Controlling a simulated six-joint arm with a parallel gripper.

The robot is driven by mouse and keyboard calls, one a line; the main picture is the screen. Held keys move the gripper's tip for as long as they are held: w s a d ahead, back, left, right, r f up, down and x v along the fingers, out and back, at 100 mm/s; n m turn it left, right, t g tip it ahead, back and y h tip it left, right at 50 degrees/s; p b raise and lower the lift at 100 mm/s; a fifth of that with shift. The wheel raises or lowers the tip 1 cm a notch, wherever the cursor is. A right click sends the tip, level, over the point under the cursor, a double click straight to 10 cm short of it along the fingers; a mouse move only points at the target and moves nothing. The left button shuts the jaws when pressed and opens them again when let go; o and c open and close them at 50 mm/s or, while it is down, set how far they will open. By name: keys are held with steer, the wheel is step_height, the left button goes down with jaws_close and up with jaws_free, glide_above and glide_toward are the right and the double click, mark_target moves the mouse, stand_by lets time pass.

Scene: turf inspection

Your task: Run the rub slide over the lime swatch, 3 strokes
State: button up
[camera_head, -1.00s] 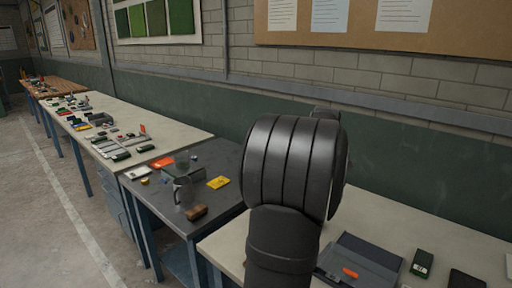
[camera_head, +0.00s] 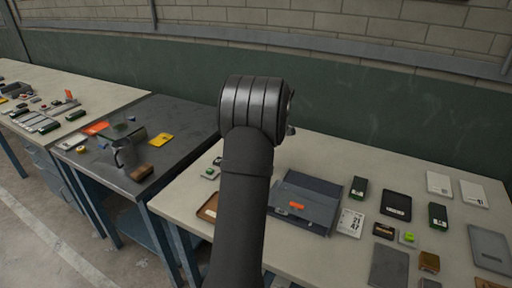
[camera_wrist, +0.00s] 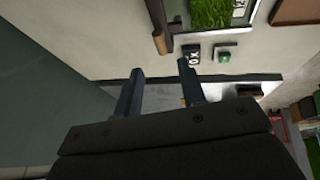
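My gripper (camera_wrist: 160,88) shows in the wrist view with its two fingers apart and nothing between them. In the head view my arm hides it. A bright green turf patch (camera_wrist: 209,12) lies at the top of the wrist view, beyond the fingers and cut off by the frame edge. A small lime-coloured item (camera_head: 408,238) sits on the right bench in the head view. I cannot tell which of these is the lime swatch. I cannot pick out the rub slide with certainty among the small blocks.
A grey case with an orange label (camera_head: 304,203) stands on the pale bench (camera_head: 340,160). Dark boxes, cards and a dark tray (camera_head: 397,204) lie right of it. A dark bench (camera_head: 178,115) with a yellow item (camera_head: 161,139) is at left. A green wall runs behind.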

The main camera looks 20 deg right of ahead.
steer(key=x, duration=0.8)
steer(key=shift+c, duration=0.5)
steer(key=shift+r, duration=0.1)
jaws_close()
